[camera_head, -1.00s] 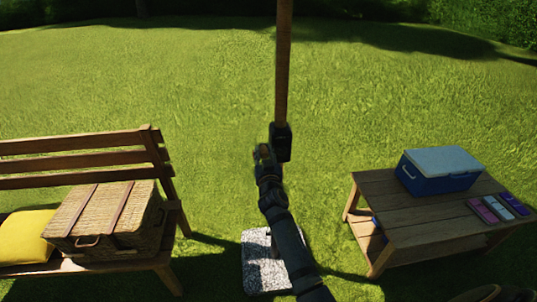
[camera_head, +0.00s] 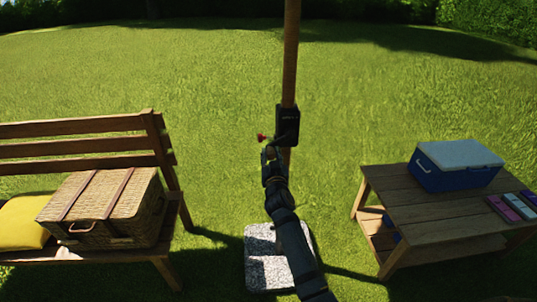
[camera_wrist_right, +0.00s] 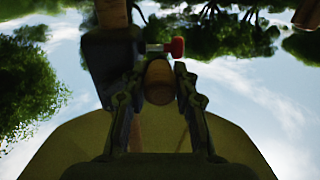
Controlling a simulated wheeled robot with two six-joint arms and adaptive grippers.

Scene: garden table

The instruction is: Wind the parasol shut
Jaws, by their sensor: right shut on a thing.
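The parasol's wooden pole (camera_head: 291,60) stands upright, with a black crank housing (camera_head: 287,125) clamped on it. A small red knob (camera_head: 262,137) shows just left of the housing, and also in the right wrist view (camera_wrist_right: 178,47). My right gripper (camera_head: 269,153) is just below and left of the housing. In the right wrist view its fingers are shut on the wooden crank handle (camera_wrist_right: 158,82). A dull yellow surface with straight edges, seemingly the canopy (camera_wrist_right: 70,145), fills the bottom of that view. My left gripper is not in view.
A pale stone base (camera_head: 258,262) lies below my right arm. A bench (camera_head: 85,145) with a wicker basket (camera_head: 100,207) and yellow cushion (camera_head: 22,222) stands left. A low wooden table (camera_head: 435,212) with a blue cooler (camera_head: 455,166) stands right. Open grass lies behind.

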